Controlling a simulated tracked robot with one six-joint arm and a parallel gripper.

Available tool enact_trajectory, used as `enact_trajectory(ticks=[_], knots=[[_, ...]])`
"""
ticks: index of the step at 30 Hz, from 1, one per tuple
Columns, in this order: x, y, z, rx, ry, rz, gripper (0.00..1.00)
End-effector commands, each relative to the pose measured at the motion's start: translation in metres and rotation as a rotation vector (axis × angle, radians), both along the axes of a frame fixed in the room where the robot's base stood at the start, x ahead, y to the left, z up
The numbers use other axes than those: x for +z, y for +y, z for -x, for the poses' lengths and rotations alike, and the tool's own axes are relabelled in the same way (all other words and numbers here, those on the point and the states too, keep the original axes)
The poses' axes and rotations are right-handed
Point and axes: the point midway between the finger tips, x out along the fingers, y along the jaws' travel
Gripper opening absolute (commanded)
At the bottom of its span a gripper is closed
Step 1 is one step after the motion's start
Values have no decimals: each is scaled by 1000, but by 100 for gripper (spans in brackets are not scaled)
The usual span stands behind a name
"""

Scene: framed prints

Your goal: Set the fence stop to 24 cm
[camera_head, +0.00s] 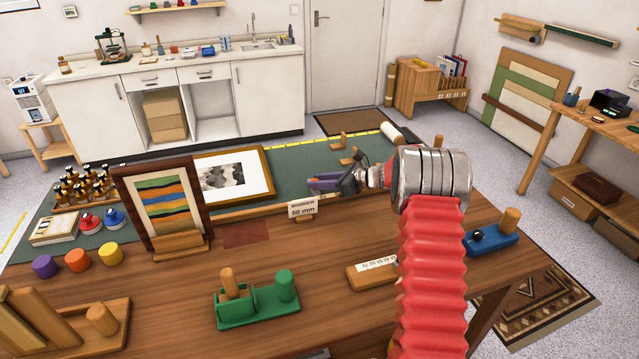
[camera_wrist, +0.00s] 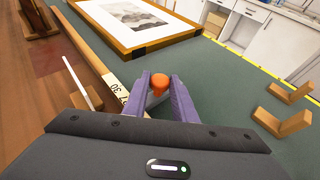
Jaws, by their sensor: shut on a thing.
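The fence (camera_wrist: 75,42) is a long wooden rail along the near edge of the green mat, with a pale scale strip (camera_wrist: 117,88) whose number 30 shows next to my gripper. In the wrist view, my gripper (camera_wrist: 160,88) has its purple fingers shut on the orange knob (camera_wrist: 159,81) of the fence stop. The rest of the stop is mostly hidden by the fingers. In the head view my gripper (camera_head: 326,184) reaches over the fence (camera_head: 250,212) from the right; the knob cannot be made out there. The stop's exact reading cannot be read.
A small sign reading 50 mm (camera_head: 303,209) stands by the fence. A framed print (camera_head: 232,176) lies on the mat left of my gripper, and an upright frame (camera_head: 165,208) stands further left. Wooden corner pieces (camera_wrist: 285,120) are on the right of the mat.

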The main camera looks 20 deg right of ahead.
Motion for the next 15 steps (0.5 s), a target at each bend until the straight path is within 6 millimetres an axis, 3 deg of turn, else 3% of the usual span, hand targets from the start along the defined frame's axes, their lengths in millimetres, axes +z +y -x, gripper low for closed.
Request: enact_trajectory(ticks=[11,12,15], knots=[[1,-2,-2,1,-2,4,0],[1,-3,-2,1,-2,4,25],[1,-2,-2,2,-2,3,32]])
